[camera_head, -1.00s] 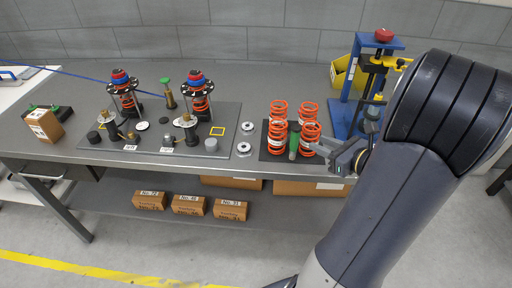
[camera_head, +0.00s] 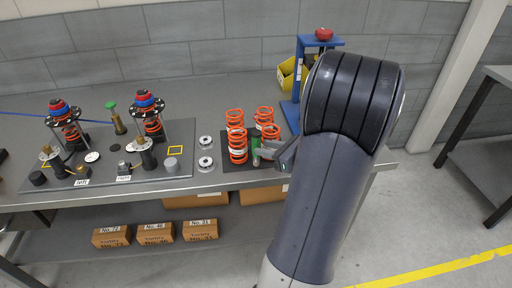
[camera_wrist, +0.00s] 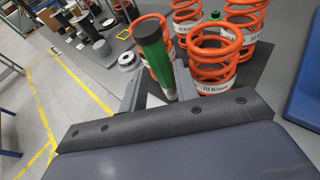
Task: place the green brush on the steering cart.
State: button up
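The green brush (camera_wrist: 152,50) shows in the wrist view as an upright, slightly tilted green cylinder with a dark end. It also shows in the head view (camera_head: 256,146), small, between the front orange springs. My gripper (camera_wrist: 158,80) has one finger on each side of the brush. The fingertips look very close to it, but I cannot tell whether they press on it. In the head view my gripper (camera_head: 264,152) reaches the brush from the right and partly covers it. I cannot identify the steering cart in these frames.
Several orange springs (camera_head: 237,146) stand around the brush on a dark mat. Metal rings (camera_head: 206,163) and a board with two damper assemblies (camera_head: 152,127) lie to the left. A blue press (camera_head: 302,80) stands behind. Another table (camera_head: 490,150) is at the far right, across open floor.

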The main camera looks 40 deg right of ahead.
jog(key=x, duration=0.4)
jog(key=shift+w+f, duration=0.1)
jog(key=shift+w, duration=0.05)
grip_shut()
